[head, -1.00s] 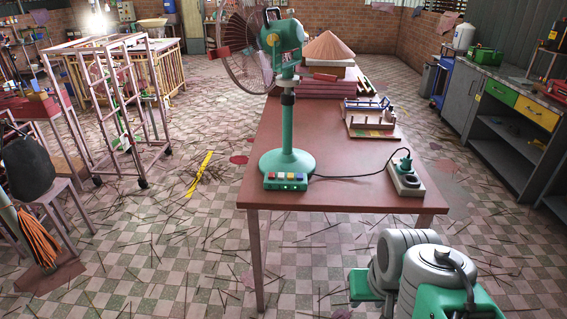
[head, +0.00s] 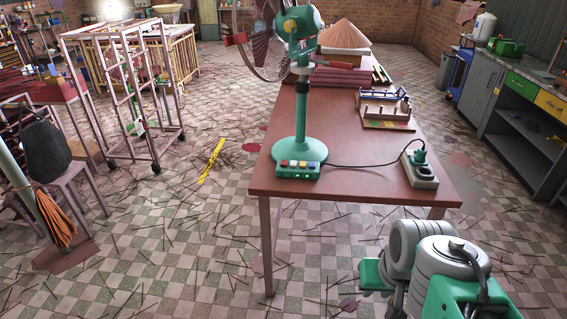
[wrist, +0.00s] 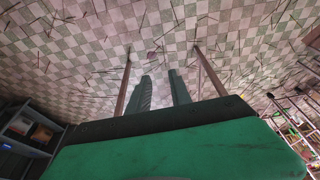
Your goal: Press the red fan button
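A green pedestal fan (head: 299,115) stands upright on the brown-red table (head: 355,186). Its base carries a short row of small coloured buttons facing me. The red fan button (head: 284,163) appears to be at the left end of that row, though it is very small here. In the wrist view, my gripper (wrist: 160,74) has its two dark green fingers apart with nothing between them, pointing over the tiled floor. The gripper is away from the fan and touches no button. The wrist view does not show the buttons.
A power strip (head: 420,172) with a plug and black cable lies right of the fan. A small wooden rack (head: 386,108) and a cone-shaped hat (head: 343,34) are farther back. Thin sticks litter the floor. A stool (head: 75,180) and metal frame (head: 130,95) stand left.

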